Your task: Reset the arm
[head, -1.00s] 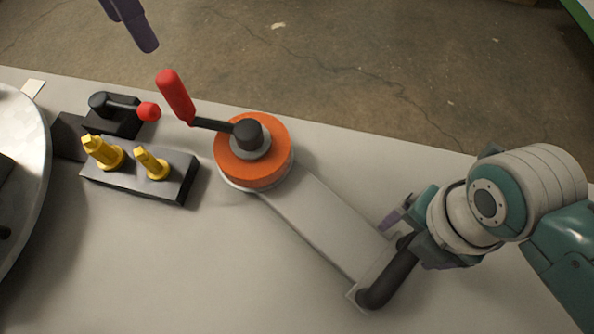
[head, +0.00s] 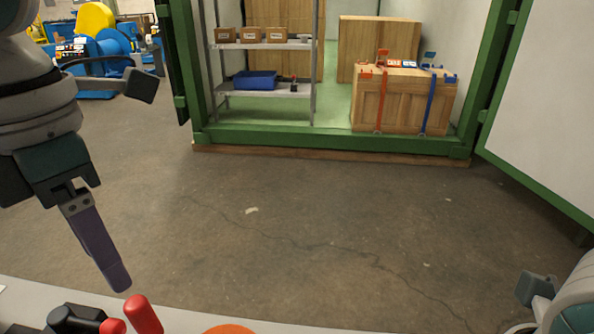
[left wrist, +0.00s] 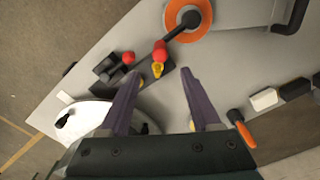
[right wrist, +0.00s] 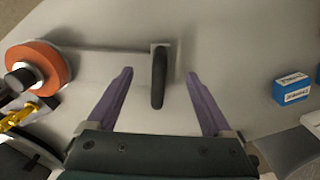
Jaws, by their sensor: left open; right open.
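The arm is a flat light-grey plate (right wrist: 105,59) with an orange disc (right wrist: 46,62) at one end and an upright-looking black handle (right wrist: 158,82) at the other. The disc also shows in the left wrist view (left wrist: 203,31) and, cut off, at the bottom of the head view (head: 228,329). My right gripper (right wrist: 160,73) is open, one finger on each side of the black handle, with gaps visible. My left gripper (left wrist: 161,77) is open and empty above the dark block with yellow pegs. Only its purple finger shows clearly in the head view (head: 120,288).
A red-handled lever (head: 143,315) and a red-knobbed black clamp (head: 72,320) stand near my left gripper. A blue box (right wrist: 292,90) lies right of my right gripper. Beyond the table are open floor, a green container frame (head: 330,139) and a wooden crate (head: 400,105).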

